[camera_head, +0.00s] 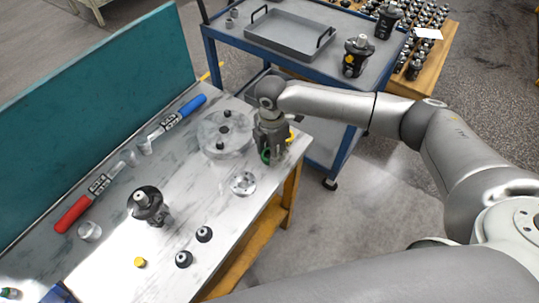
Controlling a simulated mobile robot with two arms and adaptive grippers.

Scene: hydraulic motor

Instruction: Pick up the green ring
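The green ring (265,156) shows as a small green patch at the far right edge of the workbench, at the lower left of my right gripper (268,154). Most of the ring is hidden by the gripper. My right gripper points down over it, its fingers close to the bench top. The view is too small to tell whether the fingers are open, or shut on the ring. My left gripper is not in view.
A yellow part (291,136) sits just right of the gripper. A clear disc (224,134) and a metal flange (243,183) lie nearby on the workbench (200,260). A black motor part (147,205) stands farther left. A blue cart (300,62) with a tray stands behind.

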